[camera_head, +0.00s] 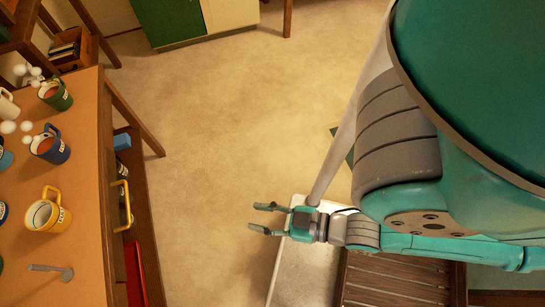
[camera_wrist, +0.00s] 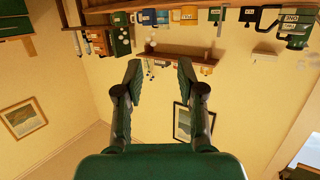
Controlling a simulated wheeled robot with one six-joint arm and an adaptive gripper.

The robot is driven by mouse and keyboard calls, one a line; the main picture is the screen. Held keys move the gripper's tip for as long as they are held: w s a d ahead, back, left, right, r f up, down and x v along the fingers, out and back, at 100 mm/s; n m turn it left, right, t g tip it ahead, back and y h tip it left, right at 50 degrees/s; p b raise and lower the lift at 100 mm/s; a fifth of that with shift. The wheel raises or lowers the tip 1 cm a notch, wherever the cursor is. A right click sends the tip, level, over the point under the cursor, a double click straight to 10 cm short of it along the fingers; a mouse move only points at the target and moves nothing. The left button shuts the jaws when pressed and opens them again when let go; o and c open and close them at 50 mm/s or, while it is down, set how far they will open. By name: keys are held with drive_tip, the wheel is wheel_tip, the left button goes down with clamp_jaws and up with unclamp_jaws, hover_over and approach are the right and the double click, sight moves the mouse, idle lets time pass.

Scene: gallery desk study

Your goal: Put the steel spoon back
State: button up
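I cannot pick out a steel spoon for certain in either view. A slim grey object (camera_head: 52,270) with a bent end lies on the desk at the lower left of the head view; I cannot tell what it is. My gripper (camera_head: 264,218) is open and empty, over the floor to the right of the desk and apart from it. In the wrist view my gripper (camera_wrist: 161,78) shows two spread fingers with nothing between them.
The wooden desk (camera_head: 85,200) carries several mugs, including a yellow mug (camera_head: 47,214), a blue mug (camera_head: 50,148) and a green mug (camera_head: 58,96). A red item (camera_head: 135,272) sits low beside it. A slatted wooden surface (camera_head: 400,280) is at the lower right. The middle floor is clear.

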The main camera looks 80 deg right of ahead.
drive_tip(key=shift+h, duration=0.3)
drive_tip(key=s, duration=0.1)
drive_tip(key=s+r, duration=0.2)
drive_tip(key=shift+s+d+r, duration=0.15)
drive_tip(key=shift+s+d, duration=0.1)
drive_tip(key=shift+d, duration=0.05)
idle(0.8)
